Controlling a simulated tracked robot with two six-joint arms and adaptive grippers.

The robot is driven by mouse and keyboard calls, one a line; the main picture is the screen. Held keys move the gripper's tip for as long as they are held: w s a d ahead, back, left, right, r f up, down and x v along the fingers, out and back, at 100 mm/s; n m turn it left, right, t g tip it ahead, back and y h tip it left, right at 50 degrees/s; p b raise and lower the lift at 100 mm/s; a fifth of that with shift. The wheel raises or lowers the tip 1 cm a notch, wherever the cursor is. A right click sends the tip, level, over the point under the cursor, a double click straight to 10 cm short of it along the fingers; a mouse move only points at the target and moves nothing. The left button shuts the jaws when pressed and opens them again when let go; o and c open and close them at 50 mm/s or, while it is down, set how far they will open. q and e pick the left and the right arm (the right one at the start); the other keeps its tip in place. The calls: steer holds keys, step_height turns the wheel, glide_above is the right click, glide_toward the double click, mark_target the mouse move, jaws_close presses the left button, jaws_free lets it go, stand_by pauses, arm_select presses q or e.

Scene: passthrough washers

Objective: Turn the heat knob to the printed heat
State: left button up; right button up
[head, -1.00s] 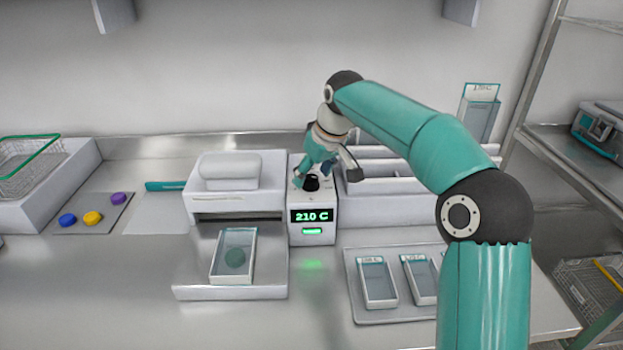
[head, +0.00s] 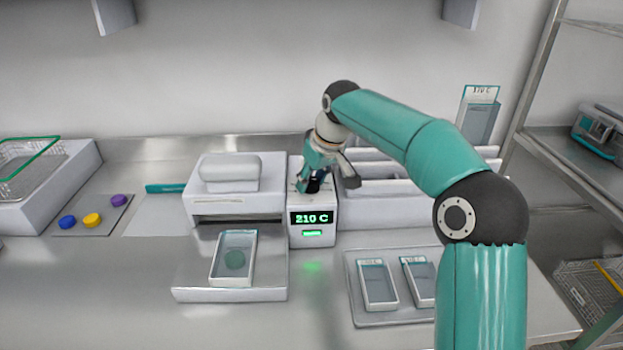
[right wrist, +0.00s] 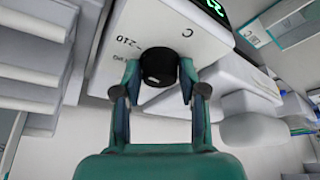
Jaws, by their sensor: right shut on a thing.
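The heat knob (right wrist: 158,66) is a small black round knob on top of the white control box (head: 312,232). The box's green display (head: 311,218) reads 210 C. My right gripper (head: 314,180) reaches down onto the knob, and in the right wrist view its two fingers are shut on the knob's sides. A card (head: 481,93) on a clear holder at the back right bears a printed temperature, too small to read surely. My left gripper is out of view.
White bins (head: 410,210) stand to the right. A grey tray (head: 352,290) holds small labelled trays. The front counter is mostly clear.

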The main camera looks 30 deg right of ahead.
steer(key=n+p, duration=0.1)
steer(key=n+y+p, duration=0.1)
steer(key=n+p, duration=0.2)
steer(key=shift+d+r+y+p, duration=0.15)
steer(key=shift+r+y+p, duration=0.1)
steer(key=shift+y+p, duration=0.1)
steer(key=shift+w+f+n+g+y+p, duration=0.1)
steer(key=shift+n+g+y+p, duration=0.15)
steer(key=shift+n+p, duration=0.6)
steer(key=shift+f+n+g+y+p, duration=0.1)
steer(key=shift+n+g+y+p, duration=0.15)
steer(key=shift+n+p, duration=0.6)
steer(key=o, duration=1.1)
